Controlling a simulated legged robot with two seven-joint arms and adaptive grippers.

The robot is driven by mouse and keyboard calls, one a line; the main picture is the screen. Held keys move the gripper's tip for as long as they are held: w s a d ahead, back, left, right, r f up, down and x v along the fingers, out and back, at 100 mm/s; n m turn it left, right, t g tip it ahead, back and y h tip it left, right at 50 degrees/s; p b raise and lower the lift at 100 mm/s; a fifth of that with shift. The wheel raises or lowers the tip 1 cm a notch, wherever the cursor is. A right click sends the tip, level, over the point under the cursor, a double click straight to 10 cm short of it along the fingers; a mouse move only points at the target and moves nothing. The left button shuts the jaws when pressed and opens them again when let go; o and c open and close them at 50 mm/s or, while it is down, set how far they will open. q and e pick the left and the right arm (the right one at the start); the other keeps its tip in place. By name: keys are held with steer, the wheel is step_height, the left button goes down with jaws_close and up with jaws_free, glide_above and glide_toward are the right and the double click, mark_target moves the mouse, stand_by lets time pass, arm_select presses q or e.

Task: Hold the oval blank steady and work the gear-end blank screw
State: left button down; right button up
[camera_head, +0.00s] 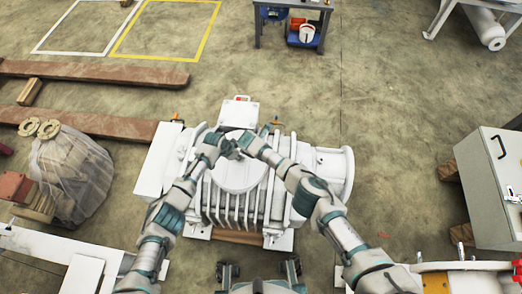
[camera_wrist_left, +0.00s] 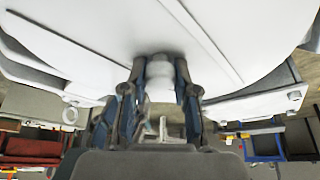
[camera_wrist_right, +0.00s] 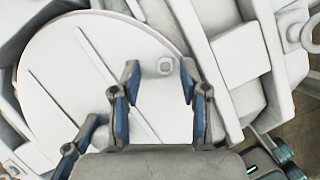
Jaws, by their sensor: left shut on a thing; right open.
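The oval blank (camera_head: 238,178) is a white rounded plate on top of the white vacuum pump. It fills much of the right wrist view (camera_wrist_right: 85,75), with thin straight ridges across it. A small pale screw head (camera_wrist_right: 165,66), apparently the gear-end blank screw, sits near its edge. My right gripper (camera_wrist_right: 158,82) is open, with its fingers either side of that screw; contact is not clear. My left gripper (camera_head: 232,151) is shut on a white knob-like part (camera_wrist_left: 159,72) beside the ridged plate in the left wrist view. The fingers partly hide this part.
The finned pump body (camera_head: 275,190) surrounds the plate, and a white box (camera_head: 238,114) stands behind it. A grey cabinet (camera_head: 490,185) is at right. A plastic-wrapped machine (camera_head: 75,175) and brown beams (camera_head: 95,72) are at left.

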steer(key=v, duration=1.1)
steer(key=shift+a+r, duration=0.2)
steer(key=shift+r, duration=0.2)
